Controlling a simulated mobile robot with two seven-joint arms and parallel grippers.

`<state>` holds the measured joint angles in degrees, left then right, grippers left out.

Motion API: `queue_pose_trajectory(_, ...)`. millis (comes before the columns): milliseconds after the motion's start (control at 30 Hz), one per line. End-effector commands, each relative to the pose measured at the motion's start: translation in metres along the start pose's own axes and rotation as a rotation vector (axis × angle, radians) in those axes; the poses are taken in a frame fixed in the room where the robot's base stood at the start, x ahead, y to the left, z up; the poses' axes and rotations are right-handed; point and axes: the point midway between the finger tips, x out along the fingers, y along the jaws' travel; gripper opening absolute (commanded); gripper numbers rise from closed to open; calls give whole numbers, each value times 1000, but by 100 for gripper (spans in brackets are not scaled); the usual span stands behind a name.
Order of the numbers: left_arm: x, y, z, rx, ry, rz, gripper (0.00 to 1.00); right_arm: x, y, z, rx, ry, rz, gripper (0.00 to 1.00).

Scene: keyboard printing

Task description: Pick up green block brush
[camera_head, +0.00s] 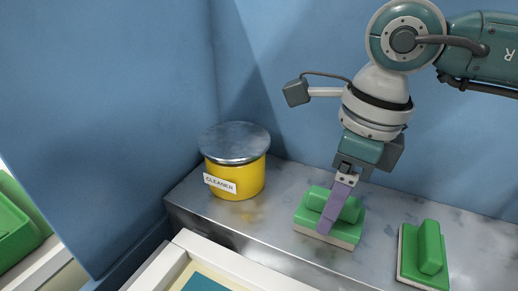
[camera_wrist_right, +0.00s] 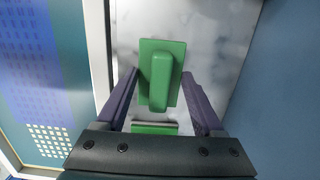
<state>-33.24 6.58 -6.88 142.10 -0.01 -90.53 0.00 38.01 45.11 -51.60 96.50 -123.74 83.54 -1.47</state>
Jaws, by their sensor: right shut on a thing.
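A green block brush (camera_head: 317,200) with a raised handle and a pale underside lies on the grey metal shelf (camera_head: 275,237). It also shows in the right wrist view (camera_wrist_right: 160,75), between the fingertips. My right gripper (camera_head: 328,222) reaches down over it, and its purple near finger crosses the front of the brush and hides part of it. The right gripper (camera_wrist_right: 161,75) is shut on this brush, with one finger on each side. The brush appears to rest on the shelf. My left gripper is in neither view.
A second green block brush (camera_head: 425,255) lies to the right on the shelf. A yellow tin with a metal lid, labelled CLEANER (camera_head: 236,175), stands to the left. Blue walls close the back and left. A cream frame (camera_head: 215,262) runs along the front, below the shelf.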

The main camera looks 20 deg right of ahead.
Motion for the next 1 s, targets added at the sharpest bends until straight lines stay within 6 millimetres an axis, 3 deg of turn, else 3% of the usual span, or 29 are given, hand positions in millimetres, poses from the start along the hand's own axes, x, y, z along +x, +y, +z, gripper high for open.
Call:
queue_pose_trajectory(100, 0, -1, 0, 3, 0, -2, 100, 0, 0, 0, 0, -1, 0, 11)
queue_pose_trajectory(367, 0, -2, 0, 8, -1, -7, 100, -2, 0, 1, 0, -2, -1, 11)
queue_pose_trajectory(567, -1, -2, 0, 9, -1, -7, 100, -19, -1, 4, -1, -5, -3, 11)
queue_pose_trajectory(767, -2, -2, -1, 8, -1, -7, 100, -66, -1, 9, -2, -7, -6, 11)
queue_pose_trajectory(1000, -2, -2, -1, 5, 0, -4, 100, -139, -1, 18, -1, -7, -6, 11)
